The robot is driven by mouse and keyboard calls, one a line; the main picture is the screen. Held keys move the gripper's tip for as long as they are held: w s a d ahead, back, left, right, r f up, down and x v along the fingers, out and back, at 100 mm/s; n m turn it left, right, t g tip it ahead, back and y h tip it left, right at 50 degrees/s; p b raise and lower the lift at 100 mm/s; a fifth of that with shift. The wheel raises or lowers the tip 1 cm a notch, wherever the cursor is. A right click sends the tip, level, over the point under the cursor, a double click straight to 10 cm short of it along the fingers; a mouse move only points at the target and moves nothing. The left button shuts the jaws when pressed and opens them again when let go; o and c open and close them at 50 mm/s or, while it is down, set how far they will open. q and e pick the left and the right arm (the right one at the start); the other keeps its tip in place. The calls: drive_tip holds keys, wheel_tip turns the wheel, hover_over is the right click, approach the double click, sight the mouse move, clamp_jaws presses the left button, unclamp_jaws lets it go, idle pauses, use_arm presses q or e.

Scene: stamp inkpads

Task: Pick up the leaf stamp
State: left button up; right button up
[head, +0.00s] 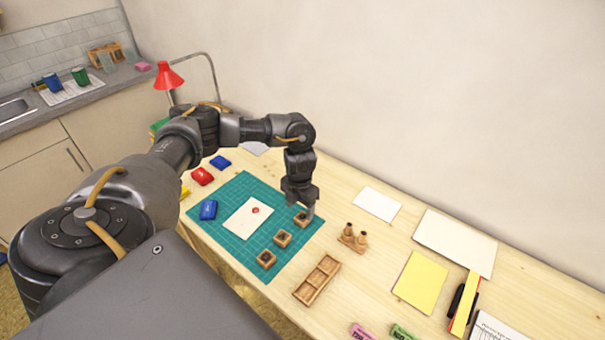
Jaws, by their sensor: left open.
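Three small square wooden stamps with dark marks stand in a slanting row on the right part of the green cutting mat (232,196): a far stamp (300,220), a middle stamp (283,239) and a near stamp (266,259). The marks are too small to tell which is the leaf stamp. My left gripper (307,212) points down, open, right at the far stamp and partly covering it. I cannot tell whether its fingers touch the stamp. My right gripper is not in view.
A white card (246,219) with a red print lies on the mat. Blue (208,210) and red (202,176) inkpads are at left. An empty wooden tray (317,279) and a small wooden holder (354,238) stand right of the mat. A red lamp (168,77) stands behind.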

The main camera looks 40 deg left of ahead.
sight(302, 218)
use_arm(q)
drive_tip(key=f, duration=0.1)
drive_tip(key=f+p, duration=0.1)
drive_tip(key=f, duration=0.2)
drive_tip(key=shift+w+d+f, duration=0.1)
drive_tip(key=shift+w+f, duration=0.2)
drive_tip(key=shift+f, duration=0.2)
drive_tip(key=c, duration=1)
drive_tip(key=shift+c, duration=0.4)
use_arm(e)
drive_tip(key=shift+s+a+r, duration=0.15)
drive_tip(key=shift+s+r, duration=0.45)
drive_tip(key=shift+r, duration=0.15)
use_arm(q)
drive_tip(key=shift+r, duration=0.1)
drive_tip(key=shift+r, duration=0.4)
drive_tip(key=s+a+r+b, duration=0.1)
drive_tip(key=s+a+r, duration=0.1)
drive_tip(key=s+r, duration=0.4)
drive_tip(key=s+a+r+b, duration=0.1)
drive_tip(key=s+a+r, duration=0.2)
drive_tip(key=s+r, duration=0.3)
drive_tip(key=shift+s+a, duration=0.35)
drive_tip(key=shift+s, duration=0.15)
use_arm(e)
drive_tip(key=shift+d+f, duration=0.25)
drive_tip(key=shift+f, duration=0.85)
